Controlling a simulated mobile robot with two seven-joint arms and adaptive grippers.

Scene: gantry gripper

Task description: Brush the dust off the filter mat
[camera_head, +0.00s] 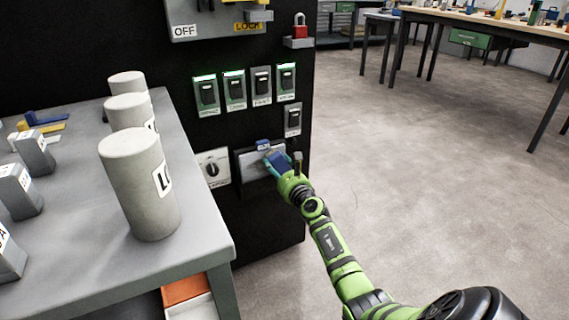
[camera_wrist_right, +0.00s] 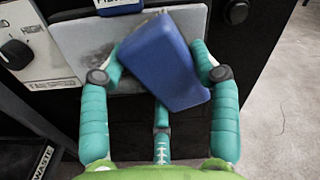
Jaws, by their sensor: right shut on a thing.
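The filter mat (camera_head: 249,166) is a grey panel in a dark frame, low on the front of the black cabinet. It also shows in the right wrist view (camera_wrist_right: 72,42), with darker smudges on its face. My right gripper (camera_head: 286,168) is at the mat and shut on a blue block-shaped brush (camera_wrist_right: 165,62). The brush is tilted and covers part of the mat. Whether its underside touches the mat is hidden. My left gripper is not in view.
A rotary knob panel (camera_head: 213,168) sits left of the mat, and several switches (camera_head: 235,92) sit above. A red padlock (camera_head: 300,30) hangs higher up. A grey table (camera_head: 200,235) with several cylinders stands at left.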

